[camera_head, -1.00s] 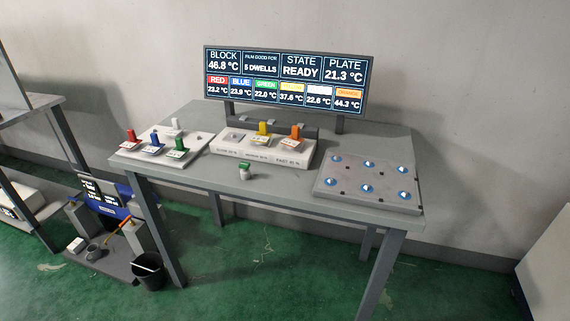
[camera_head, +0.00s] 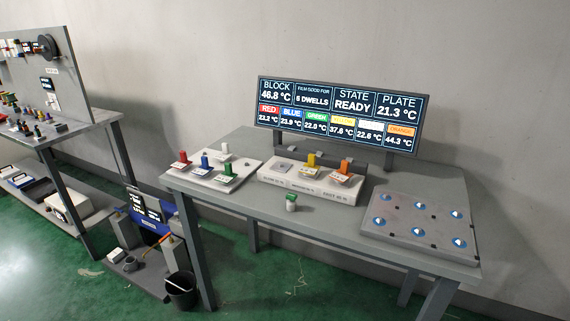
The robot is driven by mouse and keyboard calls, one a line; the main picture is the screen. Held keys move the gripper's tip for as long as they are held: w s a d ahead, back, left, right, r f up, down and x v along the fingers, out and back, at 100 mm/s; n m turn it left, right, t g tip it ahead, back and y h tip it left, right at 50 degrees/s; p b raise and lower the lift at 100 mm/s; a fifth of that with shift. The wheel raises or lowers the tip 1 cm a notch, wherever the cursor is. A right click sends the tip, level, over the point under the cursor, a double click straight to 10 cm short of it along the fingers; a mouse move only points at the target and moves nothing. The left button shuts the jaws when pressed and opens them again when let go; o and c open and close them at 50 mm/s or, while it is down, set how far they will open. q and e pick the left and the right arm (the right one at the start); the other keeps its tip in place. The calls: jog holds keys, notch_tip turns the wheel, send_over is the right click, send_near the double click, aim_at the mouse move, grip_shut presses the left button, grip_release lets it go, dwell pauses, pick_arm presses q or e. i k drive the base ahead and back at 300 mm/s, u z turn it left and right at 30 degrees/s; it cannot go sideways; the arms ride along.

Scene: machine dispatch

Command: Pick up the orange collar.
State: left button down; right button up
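The orange collar (camera_head: 346,167) stands upright at the right end of the white block (camera_head: 308,190) on the grey table, with a pale base under it. A yellow collar (camera_head: 311,161) stands to its left on the same block. The display reads 44.3 °C in its orange field. Neither of my grippers shows in the head view.
A white tray (camera_head: 186,183) at the table's left holds red, blue, green and white pieces. A plate with several blue-ringed studs (camera_head: 420,205) lies right. The display (camera_head: 338,113) stands behind.

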aim_at(342, 176)
jog(key=u, duration=0.35)
jog(key=i, duration=0.85)
jog(key=z, duration=0.6)
jog(key=i, duration=0.65)
jog(key=z, duration=0.6)
